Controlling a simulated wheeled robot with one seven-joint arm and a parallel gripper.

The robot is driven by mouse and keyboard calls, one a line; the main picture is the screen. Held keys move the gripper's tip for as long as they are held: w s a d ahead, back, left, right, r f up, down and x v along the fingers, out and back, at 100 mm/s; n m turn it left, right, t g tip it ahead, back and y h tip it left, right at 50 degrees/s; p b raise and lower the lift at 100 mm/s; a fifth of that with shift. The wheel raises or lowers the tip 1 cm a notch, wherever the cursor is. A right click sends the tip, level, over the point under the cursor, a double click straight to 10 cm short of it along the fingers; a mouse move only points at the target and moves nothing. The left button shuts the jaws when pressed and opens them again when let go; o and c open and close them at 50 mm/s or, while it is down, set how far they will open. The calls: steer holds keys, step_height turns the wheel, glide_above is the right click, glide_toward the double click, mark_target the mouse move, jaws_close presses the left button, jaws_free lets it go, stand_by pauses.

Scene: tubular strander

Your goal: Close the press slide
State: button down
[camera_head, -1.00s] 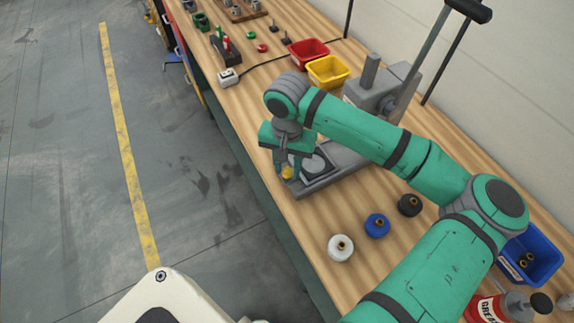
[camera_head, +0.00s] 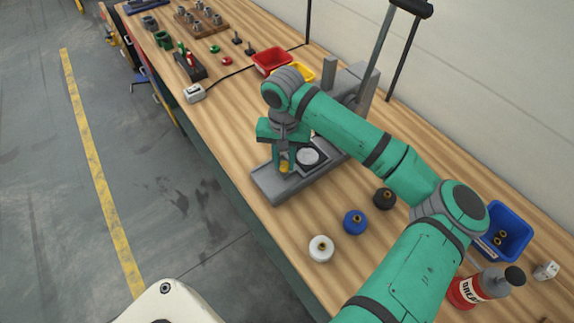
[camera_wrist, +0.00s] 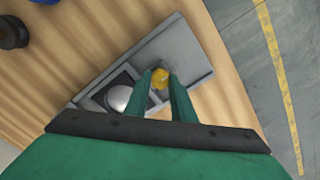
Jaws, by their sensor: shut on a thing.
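The press (camera_head: 345,80) stands on the bench with its long grey base (camera_head: 273,190) pointing toward the bench's front edge. Its slide (camera_head: 322,148), a dark plate with a pale round disc (camera_head: 308,156), sits on the base, partly hidden by my arm. The disc also shows in the wrist view (camera_wrist: 118,98). My gripper (camera_head: 285,163) is shut on the slide's yellow knob (camera_wrist: 160,78), with a finger on each side of it. A bare stretch of base lies in front of the knob.
White (camera_head: 321,249), blue (camera_head: 355,222) and black (camera_head: 384,198) round pieces stand beside the base. A red bin (camera_head: 271,60) and a yellow bin (camera_head: 303,72) are behind it. A blue bin (camera_head: 503,230) and a red bottle (camera_head: 470,290) stand at right.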

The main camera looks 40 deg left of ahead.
steer(key=shift+w, duration=0.15)
steer(key=c, duration=1.5)
jaws_free()
step_height(320, 180, up, 11)
steer(key=shift+f, duration=0.1)
